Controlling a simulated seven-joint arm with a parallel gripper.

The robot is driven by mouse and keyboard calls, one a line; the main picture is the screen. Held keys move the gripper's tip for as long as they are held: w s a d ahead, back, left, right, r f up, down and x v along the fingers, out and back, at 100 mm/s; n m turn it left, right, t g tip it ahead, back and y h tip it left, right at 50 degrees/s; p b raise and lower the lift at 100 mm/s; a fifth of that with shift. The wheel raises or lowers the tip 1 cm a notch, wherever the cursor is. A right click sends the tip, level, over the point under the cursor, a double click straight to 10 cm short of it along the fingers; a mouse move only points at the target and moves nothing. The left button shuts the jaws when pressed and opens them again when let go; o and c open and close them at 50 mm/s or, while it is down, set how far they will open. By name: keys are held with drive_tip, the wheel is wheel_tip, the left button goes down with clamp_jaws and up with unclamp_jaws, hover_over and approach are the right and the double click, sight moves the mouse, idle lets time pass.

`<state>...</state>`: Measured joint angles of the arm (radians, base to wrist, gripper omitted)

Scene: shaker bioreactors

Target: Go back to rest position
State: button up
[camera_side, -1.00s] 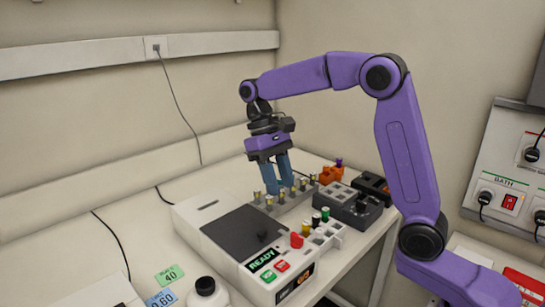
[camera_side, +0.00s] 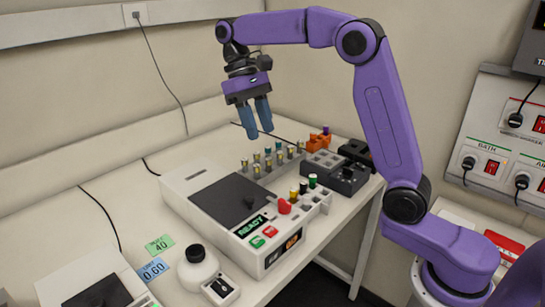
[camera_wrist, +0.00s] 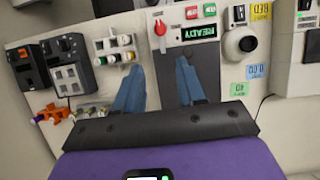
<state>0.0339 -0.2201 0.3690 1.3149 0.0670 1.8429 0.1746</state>
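My gripper (camera_side: 256,134) is in the air above the white shaker bioreactor (camera_side: 172,182), behind its dark plate (camera_side: 222,200). In the wrist view my gripper (camera_wrist: 157,68) has its two blue fingers apart with nothing between them.
Dark vial blocks (camera_side: 348,175) and an orange holder (camera_side: 320,141) stand right of the bioreactor. The wall rail (camera_side: 90,22) runs behind. Air around my gripper is clear.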

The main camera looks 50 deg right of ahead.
drive_tip(key=shift+s+a, duration=0.1)
drive_tip(key=s+d+f+n+t, duration=0.1)
drive_tip(key=s+f+n, duration=0.5)
drive_tip(key=s, duration=0.8)
drive_tip(key=s+f+n+t, duration=0.3)
drive_tip(key=s+f+n, duration=0.3)
drive_tip(key=s, duration=0.8)
drive_tip(key=shift+s+d+f+t, duration=0.2)
drive_tip(key=shift+s+d+t, duration=0.1)
drive_tip(key=shift+d, duration=0.05)
idle(0.3)
